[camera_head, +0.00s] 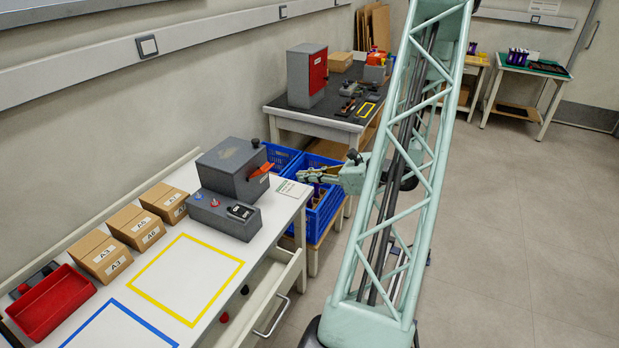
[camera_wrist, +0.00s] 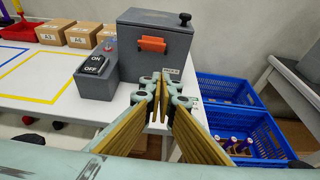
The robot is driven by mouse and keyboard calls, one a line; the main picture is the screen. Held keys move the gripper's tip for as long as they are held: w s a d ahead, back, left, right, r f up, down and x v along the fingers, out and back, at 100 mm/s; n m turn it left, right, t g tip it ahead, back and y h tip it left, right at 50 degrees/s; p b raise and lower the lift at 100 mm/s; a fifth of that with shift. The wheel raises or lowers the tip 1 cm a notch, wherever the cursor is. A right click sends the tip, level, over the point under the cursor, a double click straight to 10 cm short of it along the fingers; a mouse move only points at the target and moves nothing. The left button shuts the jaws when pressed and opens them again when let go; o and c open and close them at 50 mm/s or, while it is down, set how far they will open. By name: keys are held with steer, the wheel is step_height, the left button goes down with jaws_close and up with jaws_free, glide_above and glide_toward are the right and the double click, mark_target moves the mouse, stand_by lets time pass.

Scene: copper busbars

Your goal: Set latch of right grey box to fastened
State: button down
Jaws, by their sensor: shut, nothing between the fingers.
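The grey box (camera_head: 230,168) stands at the right end of the white table, with a black knob on its lid. An orange latch handle (camera_head: 262,170) is on its front; it also shows in the wrist view (camera_wrist: 153,44), lying crosswise high on the box front (camera_wrist: 155,65). I cannot tell whether the latch is fastened. My gripper (camera_head: 301,175) is shut and empty, to the right of the box and apart from it. In the wrist view its gold fingers (camera_wrist: 161,98) point towards the box, below the latch.
A grey switch box (camera_head: 225,214) with an ON/OFF rocker (camera_wrist: 93,65) stands beside the grey box. Blue crates (camera_head: 322,205) stand right of the table, near my gripper. Cardboard boxes (camera_head: 133,225) line the wall. An open drawer (camera_head: 270,290) juts from the table front.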

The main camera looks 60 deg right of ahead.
steer(key=w+b, duration=0.2)
steer(key=w, duration=0.6)
steer(key=shift+w+r, duration=0.35)
steer(key=shift+r, duration=0.05)
stand_by(0.3)
steer(key=shift+r+p, duration=0.25)
steer(key=shift+p, duration=0.1)
stand_by(0.4)
